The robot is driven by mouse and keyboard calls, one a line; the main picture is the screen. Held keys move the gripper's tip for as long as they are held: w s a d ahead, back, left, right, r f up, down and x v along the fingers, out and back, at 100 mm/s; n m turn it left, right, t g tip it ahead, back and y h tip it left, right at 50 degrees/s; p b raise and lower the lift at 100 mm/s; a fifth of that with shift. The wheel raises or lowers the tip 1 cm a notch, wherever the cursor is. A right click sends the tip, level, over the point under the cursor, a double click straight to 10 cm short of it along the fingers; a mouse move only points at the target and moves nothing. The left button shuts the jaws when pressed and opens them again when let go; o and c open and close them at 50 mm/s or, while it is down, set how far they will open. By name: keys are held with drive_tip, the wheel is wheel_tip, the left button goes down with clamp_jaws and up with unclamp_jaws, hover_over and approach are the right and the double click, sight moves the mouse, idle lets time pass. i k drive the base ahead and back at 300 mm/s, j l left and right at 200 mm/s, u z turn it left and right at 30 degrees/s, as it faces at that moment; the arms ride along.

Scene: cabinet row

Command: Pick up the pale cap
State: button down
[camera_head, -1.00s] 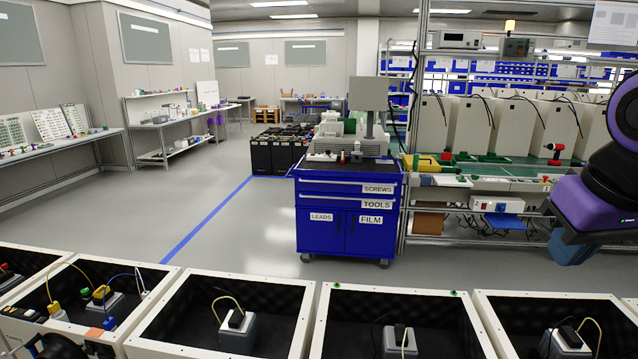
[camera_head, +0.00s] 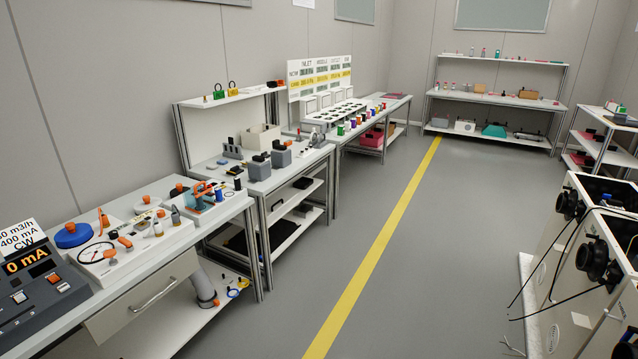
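I cannot pick out a pale cap for certain. On the near left bench (camera_head: 215,222) a white tray (camera_head: 92,262) holds several small parts, some of them pale, too small to tell apart. My gripper is not in view.
A grey meter reading 0 mA (camera_head: 42,290) stands at the near left. Farther benches carry grey boxes (camera_head: 259,170) and coloured cylinders (camera_head: 341,129). White cabinets with black fittings (camera_head: 573,270) stand at right. The floor (camera_head: 425,270) between is clear, with a yellow line (camera_head: 375,262).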

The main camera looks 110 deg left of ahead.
sight(148, 202)
drive_tip(key=u, duration=4.6)
drive_tip(key=i+l+u, duration=0.7)
drive_tip(key=i+l, duration=0.15)
drive_tip(key=l, duration=0.2)
drive_tip(key=i+l+u, duration=0.1)
drive_tip(key=l, duration=0.25)
drive_tip(key=i+l, duration=0.2)
drive_tip(key=l, duration=0.15)
drive_tip(key=i+l+u, duration=0.1)
drive_tip(key=l, duration=0.25)
drive_tip(key=i+l, duration=0.15)
drive_tip(key=l, duration=0.2)
drive_tip(key=i+l, duration=0.15)
drive_tip(key=l, duration=0.2)
drive_tip(key=i+l+u, duration=0.1)
drive_tip(key=l, duration=0.25)
drive_tip(key=i+l, duration=0.1)
drive_tip(key=l, duration=0.25)
drive_tip(key=i+l, duration=0.15)
drive_tip(key=l, duration=0.15)
drive_tip(key=i+l, duration=0.1)
drive_tip(key=l, duration=0.25)
drive_tip(key=i+l, duration=0.15)
drive_tip(key=l, duration=0.15)
